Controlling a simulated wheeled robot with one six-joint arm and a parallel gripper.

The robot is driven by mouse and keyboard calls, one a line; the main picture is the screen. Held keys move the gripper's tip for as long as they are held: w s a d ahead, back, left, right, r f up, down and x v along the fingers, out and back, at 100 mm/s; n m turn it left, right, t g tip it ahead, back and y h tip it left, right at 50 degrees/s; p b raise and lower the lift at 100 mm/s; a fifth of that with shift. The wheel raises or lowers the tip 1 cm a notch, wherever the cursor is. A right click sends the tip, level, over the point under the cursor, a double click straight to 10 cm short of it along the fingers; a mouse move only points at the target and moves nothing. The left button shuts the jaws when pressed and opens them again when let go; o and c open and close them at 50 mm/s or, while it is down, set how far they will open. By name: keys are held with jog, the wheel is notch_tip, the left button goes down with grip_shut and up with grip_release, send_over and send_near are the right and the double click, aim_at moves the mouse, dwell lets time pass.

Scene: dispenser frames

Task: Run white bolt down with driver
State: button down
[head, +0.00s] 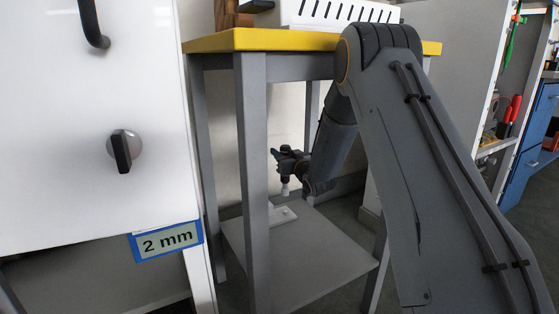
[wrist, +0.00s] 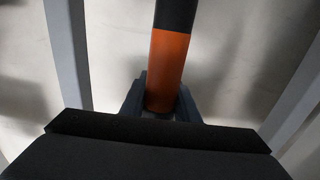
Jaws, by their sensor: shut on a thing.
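My gripper (head: 287,165) is under the yellow-topped table, above the lower shelf. In the wrist view, its dark fingers (wrist: 161,102) are shut around the orange part of the driver (wrist: 168,62), whose black part runs up out of the picture. In the head view the driver is too small and dark to make out clearly. A small white piece (head: 285,190) shows just below the gripper, perhaps the white bolt; I cannot tell whether the driver touches it. A white block (head: 284,216) lies below on the lower shelf.
The table's grey legs (head: 252,180) and yellow top (head: 262,39) close in around the arm. The grey lower shelf (head: 310,258) is mostly bare.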

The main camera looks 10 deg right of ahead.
jog(key=shift+w+d, duration=0.1)
jog(key=shift+w, duration=0.3)
jog(key=shift+s+d, duration=0.1)
jog(key=shift+s, duration=0.05)
notch_tip(320, 180, down, 7)
jog(key=b, duration=0.2)
jog(key=shift+f, duration=0.2)
dwell(0.6)
jog(key=shift+p, duration=0.5)
dwell(1.7)
jog(key=shift+f, duration=0.75)
dwell(1.4)
dwell(1.8)
